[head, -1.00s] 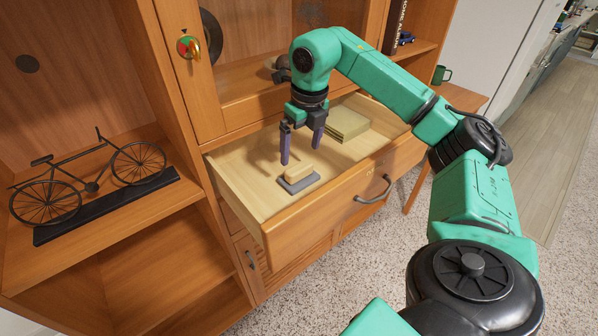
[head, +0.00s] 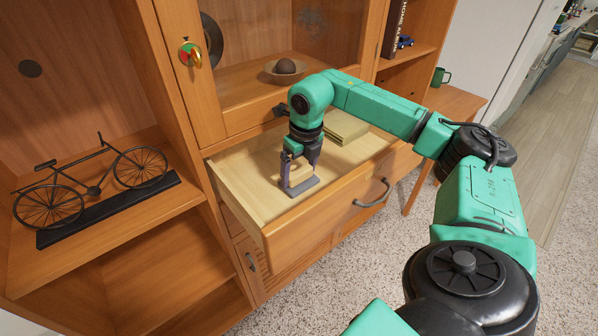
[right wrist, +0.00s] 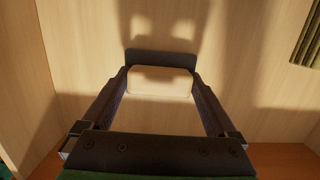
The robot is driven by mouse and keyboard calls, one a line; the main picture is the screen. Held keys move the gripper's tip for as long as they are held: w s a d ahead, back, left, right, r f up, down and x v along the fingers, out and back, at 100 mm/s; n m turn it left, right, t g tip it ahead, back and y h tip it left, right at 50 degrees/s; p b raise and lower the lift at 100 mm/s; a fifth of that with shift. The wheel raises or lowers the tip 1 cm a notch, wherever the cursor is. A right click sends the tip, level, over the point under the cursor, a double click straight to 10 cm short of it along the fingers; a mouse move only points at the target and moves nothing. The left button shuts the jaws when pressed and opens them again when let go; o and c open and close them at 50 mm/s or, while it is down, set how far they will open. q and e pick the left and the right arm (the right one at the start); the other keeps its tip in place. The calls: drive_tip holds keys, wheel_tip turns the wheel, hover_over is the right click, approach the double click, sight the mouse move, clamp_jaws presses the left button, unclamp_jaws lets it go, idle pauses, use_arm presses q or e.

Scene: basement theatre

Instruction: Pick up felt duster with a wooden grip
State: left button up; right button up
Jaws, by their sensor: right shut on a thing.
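The felt duster (head: 304,186) lies in the open drawer, grey felt side down, with its pale wooden grip facing up. My right gripper (head: 297,178) has come down over it from above, and its fingers stand on either side of the wooden grip. In the right wrist view, the fingers are shut on the pale grip of the duster (right wrist: 160,82), with the dark felt edge showing behind it. The duster appears to rest on the drawer floor. My left gripper is not in view.
The drawer (head: 235,190) is pulled out of a wooden cabinet. A yellow-green stack (head: 343,128) lies at its back right, also at the right wrist view's upper right. A model bicycle (head: 95,190) stands on the left shelf. A bowl (head: 285,72) sits behind glass.

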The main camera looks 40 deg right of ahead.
drive_tip(key=shift+r, duration=0.15)
wheel_tip(320, 180, up, 14)
wheel_tip(320, 180, up, 6)
drive_tip(key=p, duration=0.4)
hover_over(298, 170)
drive_tip(key=shift+s, duration=0.15)
